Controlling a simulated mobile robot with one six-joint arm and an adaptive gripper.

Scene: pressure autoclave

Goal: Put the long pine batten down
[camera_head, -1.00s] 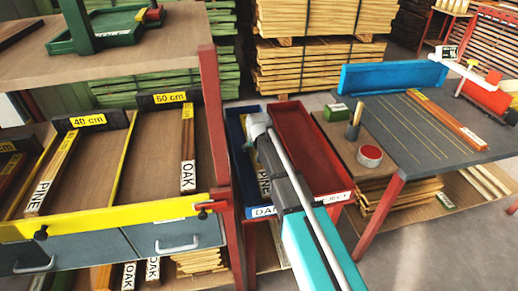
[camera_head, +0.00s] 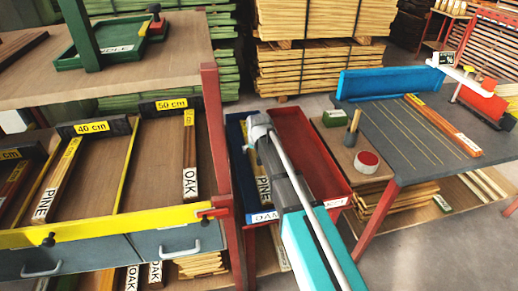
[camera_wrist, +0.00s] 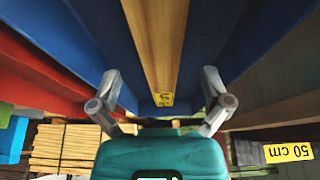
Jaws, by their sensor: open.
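The long pine batten (camera_head: 263,188), marked PINE, lies lengthwise in the blue tray (camera_head: 233,135), partly hidden by my arm in the head view. In the wrist view the pale batten (camera_wrist: 156,40) runs down the middle of the blue tray (camera_wrist: 75,40), with a yellow label at its near end. My gripper (camera_wrist: 161,88) is open, with one finger on each side of the batten's line and space between. In the head view my arm reaches over the trays and its fingers are hard to make out.
A red tray (camera_head: 318,150) adjoins the blue one on the right. At left is a rack (camera_head: 150,160) with 40 cm and 50 cm bays holding battens. At right is a grey table (camera_head: 400,135) with a batten on it. A red-lidded tin (camera_head: 367,160) stands between.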

